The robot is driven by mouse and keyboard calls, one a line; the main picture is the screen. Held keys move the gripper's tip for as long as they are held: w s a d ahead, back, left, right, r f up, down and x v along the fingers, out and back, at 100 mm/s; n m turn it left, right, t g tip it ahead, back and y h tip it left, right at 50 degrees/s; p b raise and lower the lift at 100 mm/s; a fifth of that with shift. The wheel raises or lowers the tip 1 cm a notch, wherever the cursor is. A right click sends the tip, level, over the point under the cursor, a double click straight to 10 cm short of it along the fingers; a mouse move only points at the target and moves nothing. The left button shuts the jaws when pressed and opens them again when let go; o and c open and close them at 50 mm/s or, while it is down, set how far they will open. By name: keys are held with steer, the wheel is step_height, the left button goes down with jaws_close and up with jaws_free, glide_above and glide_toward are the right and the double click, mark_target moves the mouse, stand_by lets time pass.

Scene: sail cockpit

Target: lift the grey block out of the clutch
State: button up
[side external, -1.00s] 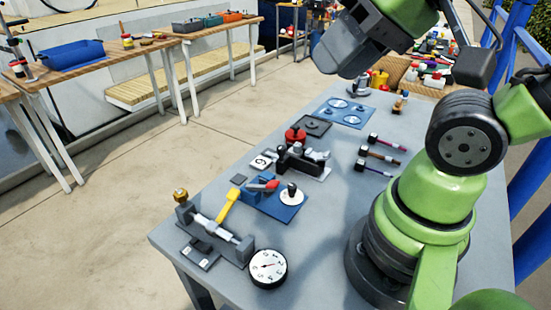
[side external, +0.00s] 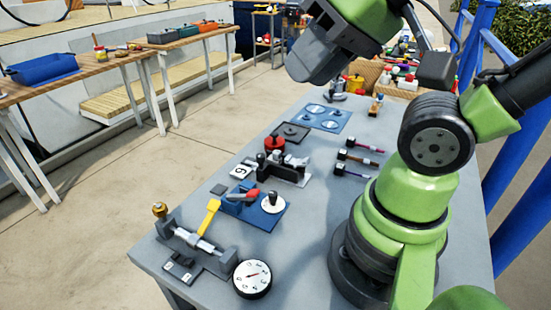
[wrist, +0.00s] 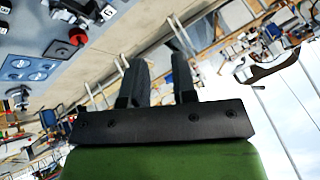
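My gripper (side external: 300,72) is high above the far part of the table, well away from the clutch. In the wrist view my gripper (wrist: 159,65) has its two fingers apart with nothing between them.
A yellow lever (side external: 210,217) and shaft fixture stand close to the clutch. A white knob base (side external: 272,203) is right of it. A dial (side external: 252,279) lies at the near edge.

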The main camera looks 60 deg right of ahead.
steer(key=w+d+f+m+g+h, duration=0.1)
steer(key=w+d+f+m+g, duration=0.1)
steer(key=w+d+m, duration=0.4)
steer(key=m+g+h, duration=0.1)
steer(key=m+g, duration=0.4)
steer(key=m, duration=0.3)
glide_above(275, 153)
step_height(275, 153, down, 20)
steer(key=shift+r, duration=0.2)
step_height(275, 153, down, 6)
steer(key=shift+r, duration=0.15)
steer(key=shift+c, duration=0.2)
jaws_close()
